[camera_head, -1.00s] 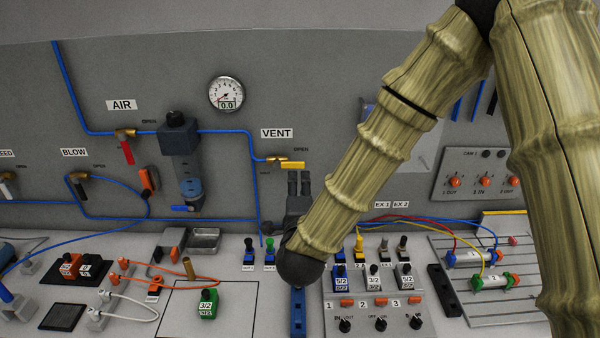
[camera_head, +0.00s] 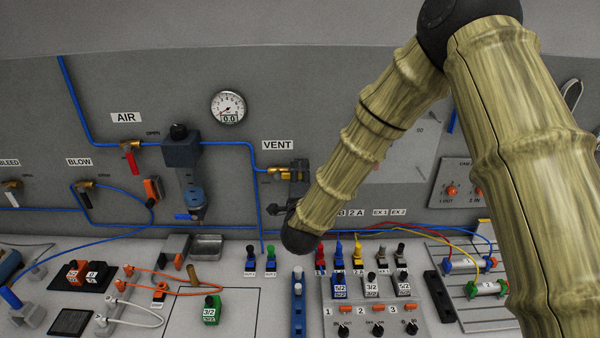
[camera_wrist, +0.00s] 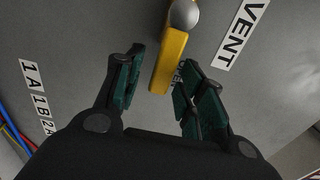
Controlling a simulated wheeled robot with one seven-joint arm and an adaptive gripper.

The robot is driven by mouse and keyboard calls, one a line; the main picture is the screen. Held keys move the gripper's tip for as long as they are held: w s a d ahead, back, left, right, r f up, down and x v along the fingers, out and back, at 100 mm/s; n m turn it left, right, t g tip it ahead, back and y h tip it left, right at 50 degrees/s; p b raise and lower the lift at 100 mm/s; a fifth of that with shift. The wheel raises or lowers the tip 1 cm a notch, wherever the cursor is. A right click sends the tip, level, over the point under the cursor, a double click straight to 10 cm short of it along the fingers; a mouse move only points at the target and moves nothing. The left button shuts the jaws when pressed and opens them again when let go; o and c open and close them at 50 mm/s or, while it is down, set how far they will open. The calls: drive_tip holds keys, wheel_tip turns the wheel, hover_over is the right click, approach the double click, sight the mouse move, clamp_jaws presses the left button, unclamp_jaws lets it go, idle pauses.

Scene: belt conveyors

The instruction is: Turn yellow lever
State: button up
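The yellow lever (camera_wrist: 170,58) belongs to the valve under the VENT label (camera_head: 277,145). In the wrist view it lies partly between the fingers of my gripper (camera_wrist: 162,82), closer to the right finger, with a round silver knob (camera_wrist: 184,14) at its upper end. The fingers stand apart with a gap on the left; whether the right one touches the lever I cannot tell. In the head view my gripper (camera_head: 299,172) is at the wall at valve height and hides the lever's right end. The brass valve body (camera_head: 273,170) shows to its left.
A blue pipe (camera_head: 255,190) runs along the wall to the valve. A red-lever AIR valve (camera_head: 130,156) and a pressure gauge (camera_head: 228,107) are to the left. Below, the bench holds several switches, including a green one (camera_head: 270,257), and hoses.

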drive_tip(key=shift+w, duration=0.15)
clamp_jaws()
drive_tip(key=shift+f, duration=0.1)
